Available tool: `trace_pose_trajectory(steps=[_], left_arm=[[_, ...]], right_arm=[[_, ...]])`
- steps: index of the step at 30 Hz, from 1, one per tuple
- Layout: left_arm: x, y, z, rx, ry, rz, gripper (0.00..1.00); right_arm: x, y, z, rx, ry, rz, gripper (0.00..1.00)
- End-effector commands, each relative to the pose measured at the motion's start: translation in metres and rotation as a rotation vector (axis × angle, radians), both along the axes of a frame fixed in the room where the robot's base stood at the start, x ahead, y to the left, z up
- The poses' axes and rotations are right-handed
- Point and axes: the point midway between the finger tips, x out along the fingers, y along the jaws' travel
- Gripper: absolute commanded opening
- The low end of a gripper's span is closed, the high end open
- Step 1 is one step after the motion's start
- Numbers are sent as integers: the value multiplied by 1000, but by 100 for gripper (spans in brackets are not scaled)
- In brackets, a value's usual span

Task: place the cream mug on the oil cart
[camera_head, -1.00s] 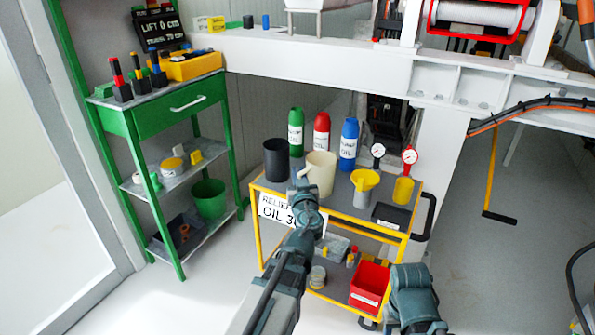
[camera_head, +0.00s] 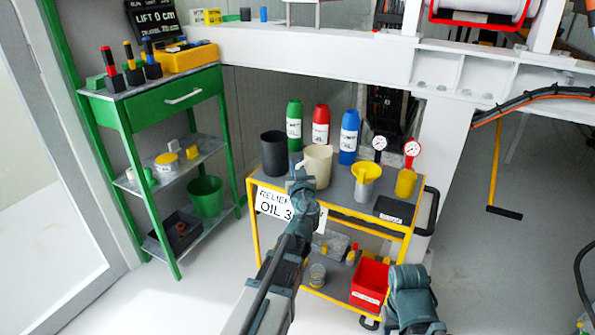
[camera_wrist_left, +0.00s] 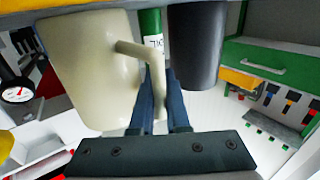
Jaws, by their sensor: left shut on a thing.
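The cream mug (camera_head: 318,166) is upright at the top shelf of the oil cart (camera_head: 345,197), between the black cup and the yellow funnel; whether its base touches the shelf I cannot tell. My left gripper (camera_head: 299,172) is at the mug's near left side. In the left wrist view the fingers (camera_wrist_left: 158,88) are shut on the handle of the cream mug (camera_wrist_left: 88,70). The arm hides part of the cart's front and its label.
A black cup (camera_head: 274,153) stands left of the mug. Green (camera_head: 294,127), red (camera_head: 320,126) and blue (camera_head: 348,138) bottles stand behind. A yellow funnel (camera_head: 366,173), a yellow container (camera_head: 405,184) and gauges are to the right. A green shelf unit (camera_head: 165,105) stands at left.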

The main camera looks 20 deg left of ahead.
Motion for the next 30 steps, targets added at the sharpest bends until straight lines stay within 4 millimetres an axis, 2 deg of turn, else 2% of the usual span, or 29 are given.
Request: trace_pose_trajectory(steps=[7,8,12,24,30], left_arm=[[0,0,-3,0,0,0,0],[0,0,-2,0,0,0,17],[0,0,-1,0,0,0,42],[0,0,3,0,0,0,44],[-18,-5,1,0,0,0,44]], right_arm=[[0,0,-3,0,0,-1,50],[0,0,-2,0,0,-1,50],[0,0,-1,0,0,-1,50],[0,0,3,0,0,0,50],[0,0,1,0,0,0,50]])
